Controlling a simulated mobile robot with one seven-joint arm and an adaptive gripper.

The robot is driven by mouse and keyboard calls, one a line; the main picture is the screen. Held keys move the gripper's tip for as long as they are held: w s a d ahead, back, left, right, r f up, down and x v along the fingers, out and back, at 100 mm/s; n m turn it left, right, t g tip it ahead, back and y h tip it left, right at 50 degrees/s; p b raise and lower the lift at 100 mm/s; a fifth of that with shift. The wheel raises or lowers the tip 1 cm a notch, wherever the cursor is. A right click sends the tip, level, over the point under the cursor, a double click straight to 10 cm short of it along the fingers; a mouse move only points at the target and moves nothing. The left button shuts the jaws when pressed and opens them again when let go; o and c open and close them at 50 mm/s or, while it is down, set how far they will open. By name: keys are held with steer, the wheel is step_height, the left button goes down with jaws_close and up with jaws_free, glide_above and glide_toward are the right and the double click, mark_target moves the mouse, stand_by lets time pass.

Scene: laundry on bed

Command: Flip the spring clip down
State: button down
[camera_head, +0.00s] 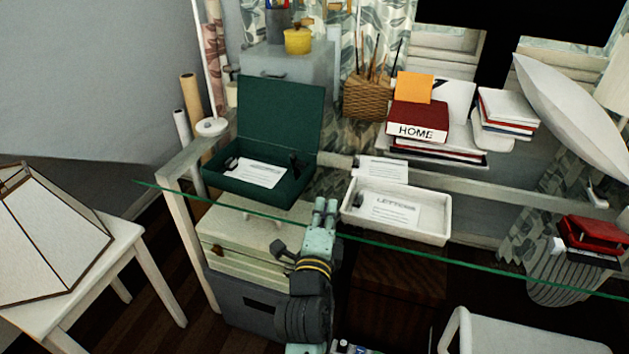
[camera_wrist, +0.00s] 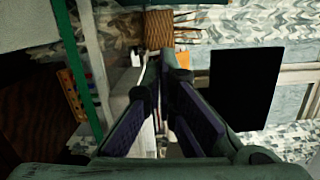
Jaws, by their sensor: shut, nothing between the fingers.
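An open dark green box (camera_head: 280,110) stands on the glass desk, its lid raised at the back. A white paper (camera_head: 255,172) lies in it, with a small dark clip-like piece (camera_head: 232,163) at the paper's left end and another dark piece (camera_head: 296,160) at the box's right side. A white tray (camera_head: 440,238) to the right holds a printed sheet (camera_head: 390,208) with a dark clip-like piece (camera_head: 356,200) at its left end. I cannot tell which piece is the spring clip. My gripper (camera_head: 325,203), also in the wrist view (camera_wrist: 167,68), is shut and empty, between box and tray.
A wicker basket (camera_head: 367,98) and stacked books (camera_head: 418,122) stand behind the tray. The glass edge (camera_head: 450,260) crosses in front. A lamp (camera_head: 45,235) on a white side table is at left; a red stapler-like object (camera_head: 597,233) is at right.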

mark_target(298, 166)
steer(key=shift+w+d+f+b, duration=0.15)
steer(key=shift+w+b, duration=0.85)
steer(key=shift+b, duration=0.75)
steer(key=shift+w+d+f+b, duration=0.1)
steer(key=shift+w+b, duration=0.9)
steer(key=shift+b, duration=0.7)
steer(key=w, duration=0.1)
steer(key=w+p, duration=0.1)
steer(key=w, duration=0.1)
steer(key=w+r+p, duration=0.1)
steer(key=shift+w+d, duration=0.4)
steer(key=shift+w+a+p, duration=0.2)
steer(key=shift+w+a, duration=0.1)
steer(key=shift+a, duration=0.3)
steer(key=shift+w+a+p, duration=0.2)
steer(key=shift+w+a, duration=0.1)
steer(key=shift+a, duration=0.35)
steer(key=shift+w+a+p, duration=0.2)
steer(key=shift+w+a, duration=0.1)
steer(key=shift+a, duration=0.3)
steer(key=shift+a+r+n, duration=0.1)
steer(key=shift+n, duration=0.2)
steer(key=shift+a, duration=0.1)
steer(key=shift+n, duration=0.4)
steer(key=shift+r, duration=0.1)
